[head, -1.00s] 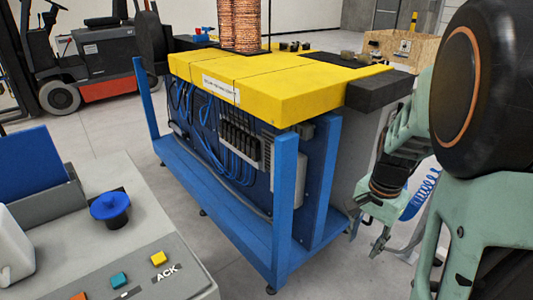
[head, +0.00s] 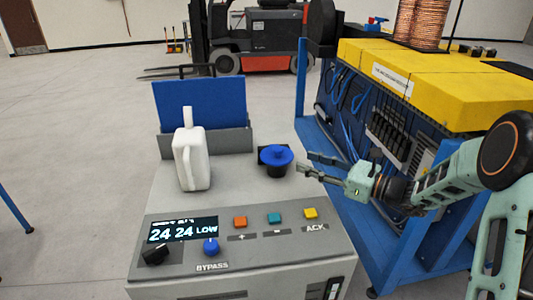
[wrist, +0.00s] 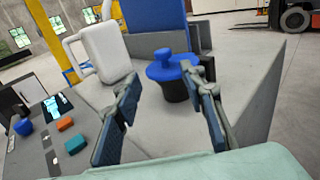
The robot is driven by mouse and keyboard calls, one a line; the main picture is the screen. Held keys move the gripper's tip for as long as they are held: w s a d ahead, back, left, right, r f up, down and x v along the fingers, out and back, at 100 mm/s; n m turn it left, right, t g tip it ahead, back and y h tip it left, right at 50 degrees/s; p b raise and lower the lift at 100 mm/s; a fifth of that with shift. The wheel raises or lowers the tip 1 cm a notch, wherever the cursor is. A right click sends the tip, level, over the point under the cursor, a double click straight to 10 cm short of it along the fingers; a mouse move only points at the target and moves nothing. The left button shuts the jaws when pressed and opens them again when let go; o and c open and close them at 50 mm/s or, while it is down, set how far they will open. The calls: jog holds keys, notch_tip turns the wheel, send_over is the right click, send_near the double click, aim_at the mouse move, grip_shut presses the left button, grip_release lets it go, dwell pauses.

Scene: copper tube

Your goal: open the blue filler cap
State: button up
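The blue filler cap (head: 277,156) sits on a dark round neck on top of the grey console, and its raised knob shows. In the wrist view the cap (wrist: 168,66) lies ahead of my fingers, a little right of the middle. My gripper (head: 306,165) is open and empty, just to the right of the cap in the head view and apart from it. Its two spread fingers also show in the wrist view (wrist: 165,105), with nothing between them.
A white jug (head: 193,158) stands on the console left of the cap. A blue panel (head: 200,106) rises behind it. Buttons (head: 275,217), a display (head: 183,230) and a blue knob (head: 210,246) line the console's front. A blue-framed machine with a yellow top (head: 440,85) stands to the right.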

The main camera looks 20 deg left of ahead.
aim_at(282, 150)
jog(key=x, duration=1.1)
jog(key=shift+w+a+r, duration=0.1)
jog(key=shift+w+r, duration=0.25)
grip_shut()
